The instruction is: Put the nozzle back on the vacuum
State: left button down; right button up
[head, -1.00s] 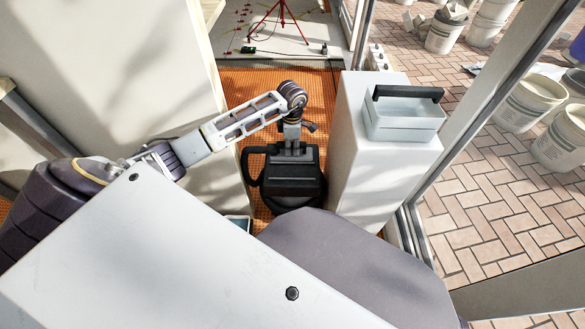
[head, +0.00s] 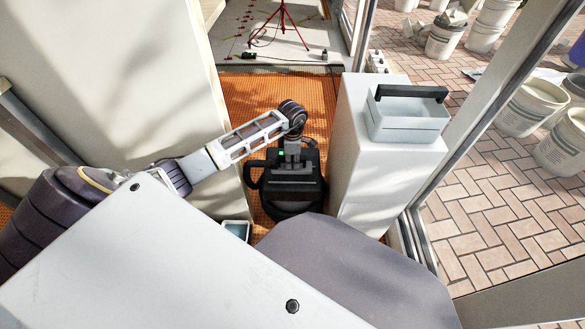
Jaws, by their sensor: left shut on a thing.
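The vacuum (head: 292,190) is a dark, squat machine with a loop handle on its left side, standing on the orange floor in the middle of the head view. My left gripper (head: 292,154) points down over its top, seen from above and behind. It is shut on a small dark piece (head: 309,142) that sticks out to the right of the fingers, apparently the nozzle. Its lower end and the fingertips are hard to see against the dark vacuum, so I cannot tell whether it touches the machine. My right gripper is out of view.
A white pedestal (head: 365,185) stands close on the vacuum's right, with a pale toolbox (head: 408,122) on top. A beige wall (head: 110,75) rises on the left. A small blue-edged container (head: 237,229) shows at the lower left of the vacuum. A red tripod (head: 283,18) stands beyond.

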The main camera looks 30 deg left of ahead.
pick_arm(q)
jog(key=shift+f+b, duration=0.3)
jog(key=shift+f, duration=0.4)
jog(key=shift+f+b, duration=0.35)
jog(key=shift+f, duration=0.8)
jog(key=shift+f, duration=0.1)
jog(key=c, duration=1.3)
grip_release()
jog(key=shift+c, duration=0.2)
